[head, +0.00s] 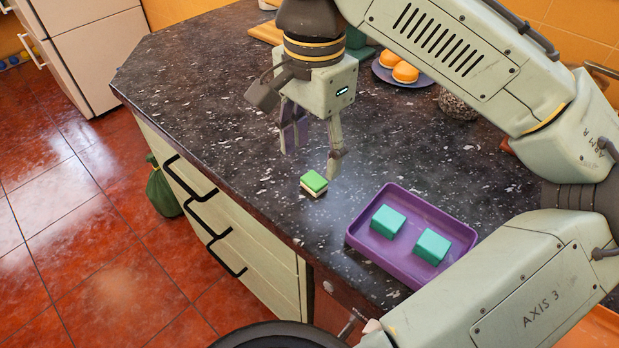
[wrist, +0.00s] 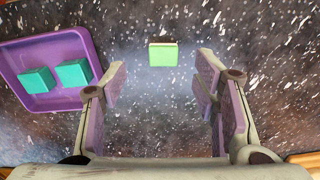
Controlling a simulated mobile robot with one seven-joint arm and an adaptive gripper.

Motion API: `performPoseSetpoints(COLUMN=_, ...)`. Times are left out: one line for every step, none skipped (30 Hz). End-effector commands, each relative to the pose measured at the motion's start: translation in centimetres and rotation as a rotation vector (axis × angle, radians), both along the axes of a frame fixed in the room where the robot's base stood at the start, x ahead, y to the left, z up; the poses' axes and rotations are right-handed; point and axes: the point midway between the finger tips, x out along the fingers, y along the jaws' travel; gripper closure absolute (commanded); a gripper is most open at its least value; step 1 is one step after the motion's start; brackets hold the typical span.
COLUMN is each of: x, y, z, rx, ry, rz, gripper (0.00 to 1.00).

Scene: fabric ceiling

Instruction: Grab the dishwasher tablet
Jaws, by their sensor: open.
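The dishwasher tablet (head: 314,183) is a small block with a green top and a pale lower layer. It lies on the dark speckled countertop near its front edge.
A purple tray (head: 352,238) with two teal blocks (head: 388,221) stands right of the tablet. A plate with orange-topped items (head: 405,72) and a speckled round object (head: 457,104) are at the back. The counter left of my gripper is clear.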

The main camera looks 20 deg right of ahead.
Motion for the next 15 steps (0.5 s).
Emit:
performPoseSetpoints(x=0.0, y=0.0, z=-0.5, rx=0.0, ry=0.0, rz=0.001, gripper=0.45)
performPoseSetpoints(x=0.0, y=0.0, z=-0.7, rx=0.0, ry=-0.001, rz=0.001, gripper=0.45)
performPoseSetpoints(x=0.0, y=0.0, z=-0.9, rx=0.0, ry=-0.002, rz=0.001, gripper=0.45)
performPoseSetpoints(x=0.0, y=0.1, z=-1.0, rx=0.0, ry=-0.001, rz=0.001, gripper=0.45)
performPoseSetpoints(x=0.0, y=0.1, z=-1.2, rx=0.0, ry=-0.001, rz=0.001, gripper=0.45)
performPoseSetpoints(x=0.0, y=0.1, z=-1.6, rx=0.0, ry=0.001, rz=0.002, gripper=0.45)
performPoseSetpoints(x=0.0, y=0.1, z=-2.0, rx=0.0, ry=0.001, rz=0.002, gripper=0.45)
performPoseSetpoints(x=0.1, y=0.1, z=-2.4, rx=0.001, ry=0.0, rz=0.001, gripper=0.45)
performPoseSetpoints(x=0.1, y=0.1, z=-3.0, rx=0.001, ry=0.003, rz=0.001, gripper=0.45)
performPoseSetpoints(x=0.2, y=0.2, z=-3.5, rx=0.0, ry=0.001, rz=0.001, gripper=0.45)
performPoseSetpoints(x=0.2, y=0.2, z=-4.0, rx=0.0, ry=0.001, rz=0.001, gripper=0.45)
performPoseSetpoints(x=0.2, y=0.2, z=-4.7, rx=0.0, ry=0.001, rz=0.001, gripper=0.45)
performPoseSetpoints(x=0.2, y=0.2, z=-5.1, rx=0.0, ry=0.001, rz=0.001, gripper=0.45)
performPoseSetpoints(x=0.3, y=0.2, z=-5.4, rx=0.001, ry=0.0, rz=0.001, gripper=0.45)
performPoseSetpoints(x=0.3, y=0.2, z=-5.7, rx=0.001, ry=0.0, rz=0.001, gripper=0.45)
